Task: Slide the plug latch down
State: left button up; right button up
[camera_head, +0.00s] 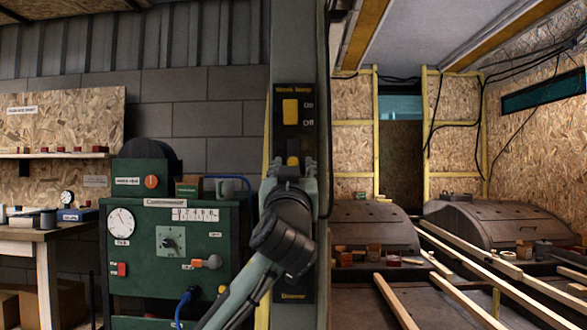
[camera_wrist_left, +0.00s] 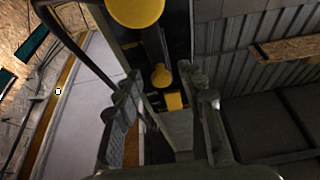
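A black panel (camera_head: 282,134) is fixed on a grey-green post. Its upper part is labelled "Work lamp", with a yellow switch (camera_head: 290,112) beside the On and Off marks. A small yellow part (camera_head: 293,160) shows below that, just at my left gripper (camera_head: 290,170). I cannot tell for sure which part is the plug latch, and my gripper and wrist hide the middle of the panel. In the left wrist view my left gripper (camera_wrist_left: 163,92) is open and empty. A yellow knob (camera_wrist_left: 161,75) shows between its fingers, with no clear contact; a larger yellow disc (camera_wrist_left: 135,10) is above.
A green compressor cabinet (camera_head: 150,258) with a gauge, dial and blue plug (camera_head: 188,294) stands left of the post. A workbench (camera_head: 45,234) is further left. Wooden beams (camera_head: 470,255) and brown arches (camera_head: 505,222) lie to the right.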

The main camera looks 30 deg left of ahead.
pick_arm(q)
jog(key=shift+s, duration=0.1)
jog(key=v, duration=1.2)
jog(key=shift+f, duration=0.15)
